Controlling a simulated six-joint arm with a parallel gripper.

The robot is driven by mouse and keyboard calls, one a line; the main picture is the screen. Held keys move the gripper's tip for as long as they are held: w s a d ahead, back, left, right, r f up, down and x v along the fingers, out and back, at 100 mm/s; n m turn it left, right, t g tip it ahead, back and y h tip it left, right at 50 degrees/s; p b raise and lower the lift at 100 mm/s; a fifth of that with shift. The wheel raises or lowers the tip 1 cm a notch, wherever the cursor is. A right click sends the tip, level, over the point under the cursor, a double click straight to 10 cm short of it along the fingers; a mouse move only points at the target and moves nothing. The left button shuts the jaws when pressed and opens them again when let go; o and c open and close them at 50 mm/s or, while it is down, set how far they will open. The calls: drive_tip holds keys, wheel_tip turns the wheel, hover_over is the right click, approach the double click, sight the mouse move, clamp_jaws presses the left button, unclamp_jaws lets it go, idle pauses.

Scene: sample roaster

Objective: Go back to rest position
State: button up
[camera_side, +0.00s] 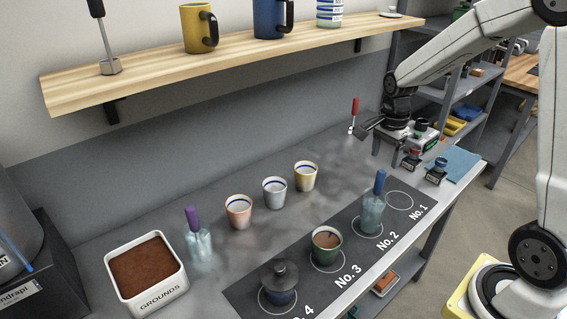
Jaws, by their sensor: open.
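My gripper (424,165) hangs over the far right part of the grey counter, near mat spot No.1. Its two dark fingertips are apart, with nothing seen between them. The dark mat (335,277) has several marked circles. No.1's circle is bare. A pale glass with a blue-handled tool (371,215) stands at No.2. A green cup of brown contents (327,243) stands at No.3. A dark lidded cup (280,284) stands on the nearest circle. My gripper is apart from all of these cups.
Pink (239,213), white (274,193) and yellow (305,177) cups stand in a row behind the mat. A glass with a purple-handled tool (198,245) and a grounds bin (147,289) are at left. A wooden shelf (150,72) overhangs the back. A red-handled tool (354,110) is near my wrist.

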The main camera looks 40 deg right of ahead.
drive_tip(key=shift+a, duration=0.15)
drive_tip(key=s+a+f+n+t, duration=0.1)
drive_tip(key=s+a+n, duration=0.3)
drive_tip(key=a+n, duration=0.3)
drive_tip(key=s+a+f+n+t, duration=0.1)
drive_tip(key=s+a+f+n, duration=0.1)
drive_tip(key=a+n, duration=0.5)
drive_tip(key=shift+s+a+n+t, duration=0.25)
drive_tip(key=shift+s+n, duration=0.65)
drive_tip(key=shift+n, duration=1.5)
drive_tip(key=shift+d+f, duration=0.1)
